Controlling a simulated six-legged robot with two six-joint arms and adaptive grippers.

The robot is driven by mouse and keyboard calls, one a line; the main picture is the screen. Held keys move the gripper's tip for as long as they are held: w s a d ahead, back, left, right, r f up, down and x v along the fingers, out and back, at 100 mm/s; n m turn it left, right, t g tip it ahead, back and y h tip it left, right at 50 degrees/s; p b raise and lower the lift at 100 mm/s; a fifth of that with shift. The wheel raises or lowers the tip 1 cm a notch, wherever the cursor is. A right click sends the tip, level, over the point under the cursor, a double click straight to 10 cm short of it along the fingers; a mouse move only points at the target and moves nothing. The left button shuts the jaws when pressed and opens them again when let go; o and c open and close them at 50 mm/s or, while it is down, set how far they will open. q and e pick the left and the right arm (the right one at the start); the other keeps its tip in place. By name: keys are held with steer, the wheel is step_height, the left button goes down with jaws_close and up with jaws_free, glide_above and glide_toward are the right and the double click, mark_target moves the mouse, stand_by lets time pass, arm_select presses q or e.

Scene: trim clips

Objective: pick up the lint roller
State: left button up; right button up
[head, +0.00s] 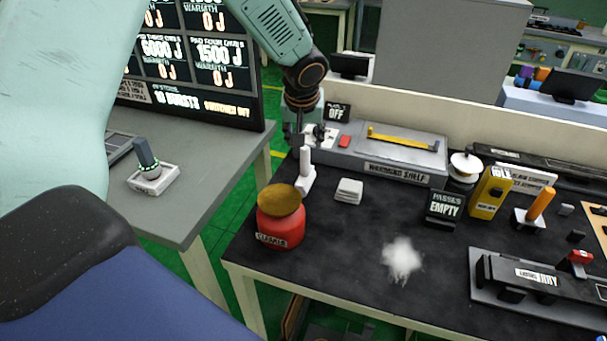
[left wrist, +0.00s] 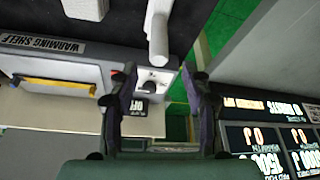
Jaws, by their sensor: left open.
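What looks like the lint roller (head: 306,162) is a white upright cylinder on a small white foot, near the left end of the black bench. In the left wrist view the lint roller (left wrist: 158,38) shows at the top centre, beyond the fingertips. My left gripper (head: 300,138) points down just above the roller's top. In the left wrist view my left gripper (left wrist: 160,76) has its two fingers spread with nothing held between them. Whether the fingertips touch the roller cannot be told. My right gripper is not in view.
A red cleaner jar (head: 281,222) with a brown top stands in front of the roller. The warming shelf (head: 405,162) is behind. White fluff (head: 402,258) lies on the bench, with clear black surface around it.

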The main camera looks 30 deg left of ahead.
mark_target(305, 150)
arm_select(q)
steer(key=shift+s+d+f, duration=0.15)
steer(key=shift+d+f, duration=0.25)
steer(key=shift+f, duration=0.25)
steer(key=x, duration=0.4)
steer(key=shift+s+a+f+p, duration=0.15)
steer(key=shift+a+f+p, duration=0.15)
steer(key=shift+f, duration=0.2)
steer(key=shift+d+r, duration=0.15)
steer(key=shift+d, duration=0.1)
steer(key=shift+s+d+r, duration=0.1)
steer(key=shift+s+r, duration=0.1)
steer(key=shift+c, duration=1.1)
steer(key=shift+w+a+f, duration=0.25)
steer(key=shift+a+f, duration=0.05)
steer(key=shift+a, duration=0.05)
steer(key=c, duration=0.4)
steer(key=shift+d, duration=0.15)
steer(key=c, duration=0.4)
steer(key=shift+s+d+r, duration=0.1)
steer(key=shift+s+r, duration=0.05)
steer(key=shift+r, duration=0.05)
